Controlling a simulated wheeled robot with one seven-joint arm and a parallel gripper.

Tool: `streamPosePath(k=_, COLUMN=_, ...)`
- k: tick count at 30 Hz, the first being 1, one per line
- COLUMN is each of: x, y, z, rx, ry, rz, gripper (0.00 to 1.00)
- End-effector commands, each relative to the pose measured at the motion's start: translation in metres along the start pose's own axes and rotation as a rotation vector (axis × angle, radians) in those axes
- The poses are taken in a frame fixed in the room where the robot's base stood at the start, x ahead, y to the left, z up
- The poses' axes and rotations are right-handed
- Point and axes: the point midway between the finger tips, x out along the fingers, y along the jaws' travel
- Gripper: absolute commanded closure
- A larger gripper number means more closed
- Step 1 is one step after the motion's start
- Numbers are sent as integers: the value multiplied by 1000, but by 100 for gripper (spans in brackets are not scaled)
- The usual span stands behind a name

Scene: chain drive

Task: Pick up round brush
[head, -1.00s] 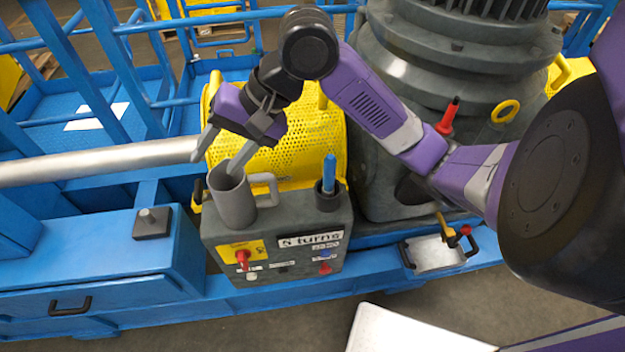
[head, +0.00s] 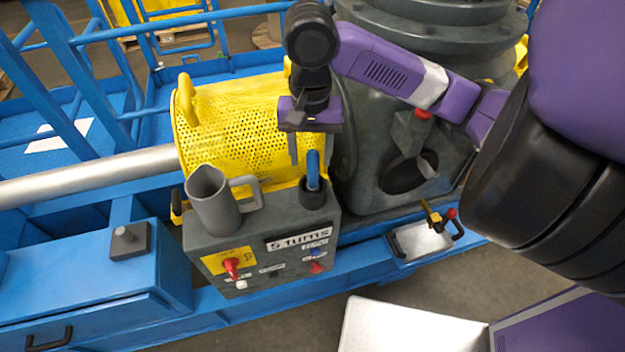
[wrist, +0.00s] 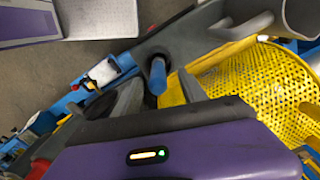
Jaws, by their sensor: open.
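A blue handle (head: 313,168), which I take to be the round brush's, stands upright in a black holder (head: 315,196) on the right of the grey control box. Anything below the handle is hidden in the holder. In the wrist view the handle (wrist: 157,76) shows between the fingertips. My gripper (head: 304,160) points down with its fingers parted, at the top of the handle. In the wrist view my gripper (wrist: 160,92) is open, with a finger on either side of the handle; I cannot tell whether either touches it.
A grey mug (head: 212,205) stands on the control box (head: 262,250), left of the holder. The yellow perforated guard (head: 225,140) is just behind. A large grey housing (head: 410,160) rises to the right. A small tray (head: 420,242) lies lower right.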

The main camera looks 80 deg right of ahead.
Motion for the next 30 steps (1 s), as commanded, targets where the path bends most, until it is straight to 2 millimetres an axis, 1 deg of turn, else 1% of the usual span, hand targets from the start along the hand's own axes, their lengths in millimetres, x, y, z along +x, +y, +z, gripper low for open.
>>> streamPosePath(k=6, x=31, y=5, z=-2, rx=4, ry=-3, rz=0, gripper=50)
streamPosePath(k=9, x=42, y=5, z=-2, rx=2, ry=0, rz=0, gripper=50)
streamPosePath(k=13, x=48, y=4, z=-2, rx=0, ry=0, rz=-1, gripper=50)
streamPosePath(k=19, x=48, y=4, z=-2, rx=0, ry=0, rz=-1, gripper=50)
streamPosePath(k=23, x=48, y=4, z=-2, rx=0, ry=0, rz=-1, gripper=76)
streamPosePath(k=24, x=48, y=4, z=-2, rx=0, ry=0, rz=-1, gripper=84)
streamPosePath(k=26, x=48, y=4, z=-2, rx=0, ry=0, rz=-1, gripper=96)
streamPosePath(k=27, x=48, y=4, z=-2, rx=0, ry=0, rz=-1, gripper=100)
streamPosePath(k=30, x=48, y=4, z=-2, rx=0, ry=0, rz=-1, gripper=100)
